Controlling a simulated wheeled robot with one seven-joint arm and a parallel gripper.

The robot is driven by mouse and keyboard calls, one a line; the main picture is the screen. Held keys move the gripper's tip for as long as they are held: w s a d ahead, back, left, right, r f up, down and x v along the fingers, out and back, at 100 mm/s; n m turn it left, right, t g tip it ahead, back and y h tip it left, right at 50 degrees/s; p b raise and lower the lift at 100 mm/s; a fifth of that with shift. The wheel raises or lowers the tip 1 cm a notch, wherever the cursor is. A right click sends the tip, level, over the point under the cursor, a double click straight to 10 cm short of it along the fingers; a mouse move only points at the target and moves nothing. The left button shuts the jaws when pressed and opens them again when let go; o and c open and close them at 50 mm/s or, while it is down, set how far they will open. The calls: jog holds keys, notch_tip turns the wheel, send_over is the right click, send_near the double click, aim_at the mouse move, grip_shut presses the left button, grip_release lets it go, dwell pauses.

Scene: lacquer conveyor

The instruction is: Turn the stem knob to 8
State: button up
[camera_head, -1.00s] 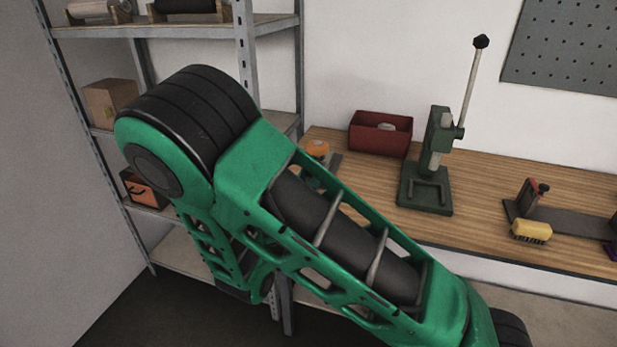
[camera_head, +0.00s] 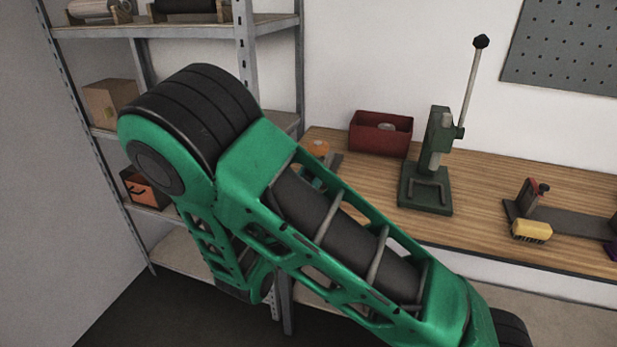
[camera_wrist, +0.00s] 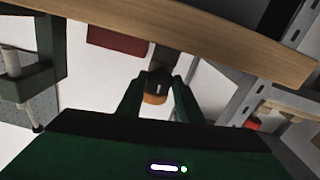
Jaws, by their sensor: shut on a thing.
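The stem knob (camera_wrist: 159,79) shows in the wrist view as a dark, rounded piece with a small pale mark, between the fingers of my gripper (camera_wrist: 158,86). My gripper is shut on it. An orange part (camera_wrist: 155,99) sits right by the knob. In the head view an orange round part (camera_head: 318,148) shows near the bench's left end, partly behind my green arm. The knob and most of my gripper are hidden there by the arm. Any numbers on the knob are too small to read.
A red bin (camera_head: 365,139) and a green lever press (camera_head: 425,198) stand on the wooden bench (camera_head: 470,220), right of the orange part. A yellow brush (camera_head: 531,231) lies farther right. A metal shelf rack (camera_head: 247,55) stands at left, close to my arm.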

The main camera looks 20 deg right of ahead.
jog(key=o, duration=1)
jog(key=shift+a+f, duration=0.15)
jog(key=shift+a, duration=0.05)
jog(key=shift+o, duration=0.2)
jog(key=shift+d, duration=0.1)
jog(key=v, duration=1)
jog(key=shift+s+a, duration=0.25)
